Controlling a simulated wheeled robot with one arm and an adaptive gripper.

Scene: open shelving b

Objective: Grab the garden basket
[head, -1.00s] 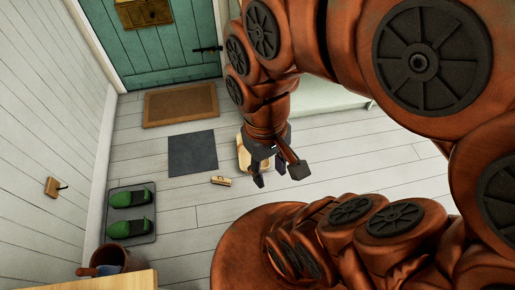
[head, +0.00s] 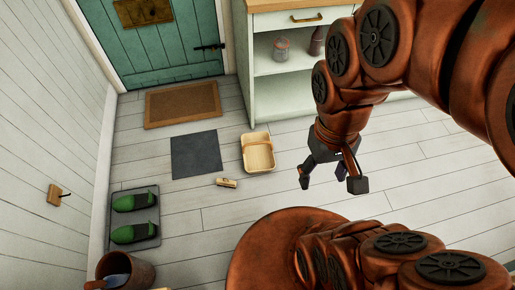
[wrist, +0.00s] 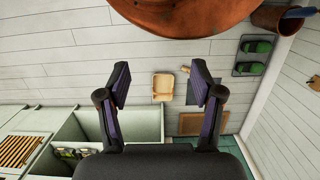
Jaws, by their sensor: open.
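The garden basket (head: 258,154) is a shallow light-wood trug with a handle across it. It stands on the plank floor in front of the shelf unit. My gripper (head: 333,181) is to the right of the basket in the head view, open and empty, held above the floor with its fingers pointing down. In the wrist view the basket (wrist: 163,86) shows far below, between the two spread fingers of my gripper (wrist: 161,80). Nothing hides the basket in either view.
A small wooden brush-like item (head: 227,183) lies left of the basket. A grey mat (head: 196,155), a brown doormat (head: 182,104) and a tray with green shoes (head: 134,216) lie further left. The shelf unit (head: 284,97) stands behind. Floor around the basket is otherwise clear.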

